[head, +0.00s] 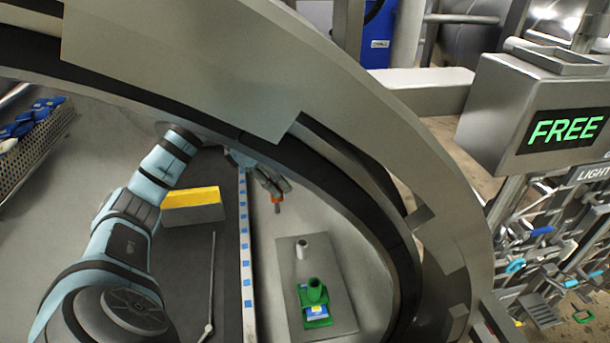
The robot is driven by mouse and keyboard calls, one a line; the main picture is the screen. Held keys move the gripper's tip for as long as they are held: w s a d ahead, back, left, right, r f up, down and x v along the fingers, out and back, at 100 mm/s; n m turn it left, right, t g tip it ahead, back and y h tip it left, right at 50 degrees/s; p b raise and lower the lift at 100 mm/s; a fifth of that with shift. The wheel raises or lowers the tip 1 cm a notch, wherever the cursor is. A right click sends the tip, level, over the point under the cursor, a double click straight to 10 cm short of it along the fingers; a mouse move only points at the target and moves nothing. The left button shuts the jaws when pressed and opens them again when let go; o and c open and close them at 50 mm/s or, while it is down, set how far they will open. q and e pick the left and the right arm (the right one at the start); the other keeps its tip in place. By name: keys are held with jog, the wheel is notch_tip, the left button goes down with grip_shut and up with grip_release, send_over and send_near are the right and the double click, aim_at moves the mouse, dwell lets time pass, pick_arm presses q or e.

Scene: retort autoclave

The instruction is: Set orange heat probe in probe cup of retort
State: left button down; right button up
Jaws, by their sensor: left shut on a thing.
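My left gripper (268,181) reaches inside the round retort opening and is shut on the orange heat probe (277,201). Only a small orange part of the probe shows below the fingers. Below it and a little to the right, a grey plate (332,302) lies on the retort floor. A small pale cup-like cylinder (301,245) stands near the plate's back end. A green cup (314,292) on a green base with a blue and yellow label stands nearer the front. The probe is apart from both. I cannot tell which is the probe cup. My right gripper is not in view.
The thick metal rim (440,220) of the retort curves over the top and right. A pale strip with blue marks (245,260) runs beside the plate. A yellow-topped block (192,197) and a perforated basket (45,150) are left. A display (560,129) reads FREE outside.

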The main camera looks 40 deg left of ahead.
pick_arm(q)
jog(key=w+d+f, duration=0.3)
jog(key=w+d, duration=0.1)
jog(key=d, duration=0.1)
notch_tip(320, 180, down, 12)
jog(key=b, duration=0.9)
jog(key=shift+s, duration=0.25)
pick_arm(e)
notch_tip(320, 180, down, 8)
pick_arm(q)
jog(key=shift+a+f+b, duration=0.1)
jog(key=shift+f+b, duration=0.2)
jog(key=shift+b, duration=0.1)
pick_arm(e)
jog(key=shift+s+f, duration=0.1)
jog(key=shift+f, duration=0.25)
pick_arm(q)
jog(key=c, duration=1.3)
grip_release()
jog(key=v, duration=1.2)
